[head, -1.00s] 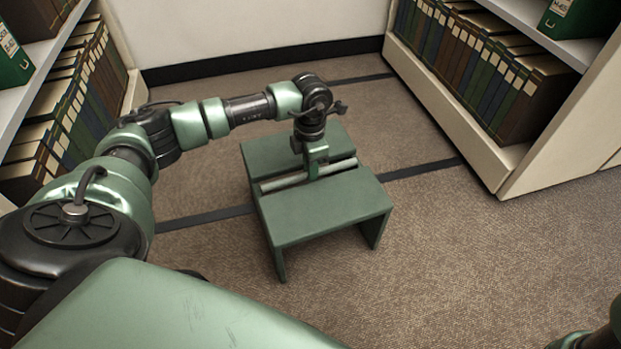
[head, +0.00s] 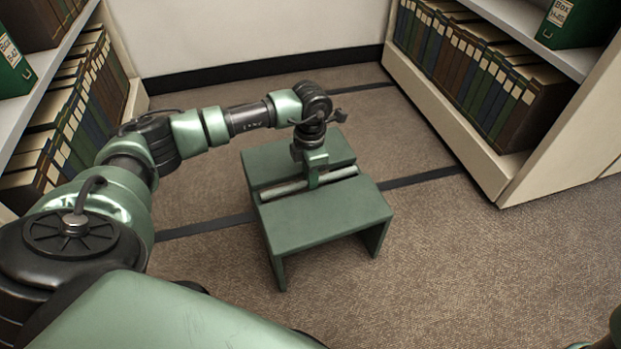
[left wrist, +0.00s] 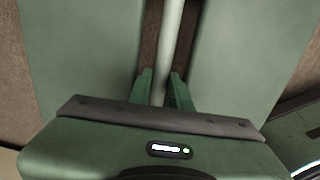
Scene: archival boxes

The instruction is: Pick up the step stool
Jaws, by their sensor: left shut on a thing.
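The green step stool (head: 325,217) stands in the middle of the aisle in the head view, with a pale grip bar (head: 285,190) in the slot between its two top boards. My left gripper (head: 313,182) reaches down into the slot and is shut on the bar. In the left wrist view the bar (left wrist: 171,40) runs between the two green fingers (left wrist: 160,88), with the stool's boards (left wrist: 80,55) on either side. Whether the stool's feet touch the floor is hard to tell. Of my right arm only a small piece shows at the lower right edge; its gripper is out of view.
Shelves with rows of archival boxes stand at the left (head: 65,110) and at the right (head: 480,70). A white wall (head: 240,35) with a black baseboard closes the back. The carpet (head: 450,260) right of the stool is clear.

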